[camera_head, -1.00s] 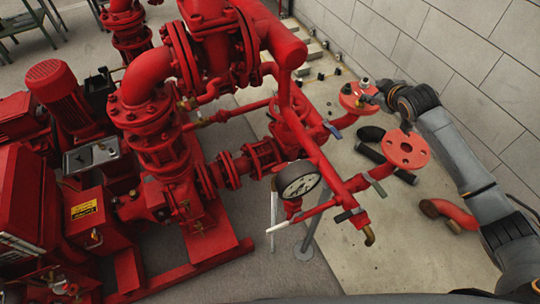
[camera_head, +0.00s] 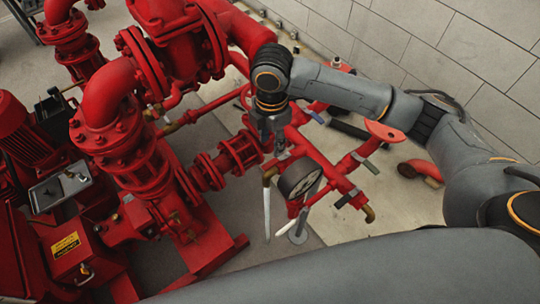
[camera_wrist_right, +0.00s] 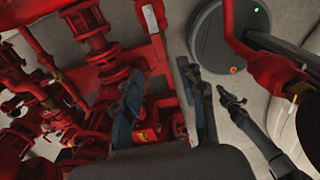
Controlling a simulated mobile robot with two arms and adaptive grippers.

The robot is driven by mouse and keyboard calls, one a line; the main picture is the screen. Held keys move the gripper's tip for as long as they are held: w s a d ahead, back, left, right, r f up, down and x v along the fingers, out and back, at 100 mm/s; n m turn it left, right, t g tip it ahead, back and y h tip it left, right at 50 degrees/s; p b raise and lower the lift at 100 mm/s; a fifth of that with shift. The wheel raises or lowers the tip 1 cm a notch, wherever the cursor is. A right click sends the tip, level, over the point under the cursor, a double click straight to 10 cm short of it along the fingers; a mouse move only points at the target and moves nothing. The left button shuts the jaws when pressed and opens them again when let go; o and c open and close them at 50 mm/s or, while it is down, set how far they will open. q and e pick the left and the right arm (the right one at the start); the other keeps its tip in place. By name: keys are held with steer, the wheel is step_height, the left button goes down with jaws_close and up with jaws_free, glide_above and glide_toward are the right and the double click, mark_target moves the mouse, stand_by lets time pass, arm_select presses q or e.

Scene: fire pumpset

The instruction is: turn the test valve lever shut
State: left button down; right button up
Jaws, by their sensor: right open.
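My right gripper (camera_head: 268,143) points down behind the pressure gauge (camera_head: 300,178), its jaws small and partly lost against red pipework. In the right wrist view its two blue-grey fingers (camera_wrist_right: 165,105) are apart, with red pipework beyond and nothing gripped. Several levers show on the small pipes: a white-tipped one (camera_head: 287,228) below the gauge, a grey one (camera_head: 349,198) to its right and another grey one (camera_head: 366,164) higher up. I cannot tell which is the test valve lever. No contact between the gripper and a lever is visible. I cannot make out my left gripper.
Large red pump pipes (camera_head: 112,90) and flanges crowd the left. A grey block wall (camera_head: 400,45) stands behind. A loose red elbow (camera_head: 420,170) lies on the pale floor at right. A brass-ended pipe (camera_head: 368,213) juts out at the lower right of the pipework.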

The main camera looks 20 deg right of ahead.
mark_target(271, 163)
step_height(271, 163, down, 9)
steer(key=shift+w+r+p, duration=0.1)
steer(key=shift+r+p, duration=0.1)
steer(key=shift+p, duration=0.15)
jaws_close()
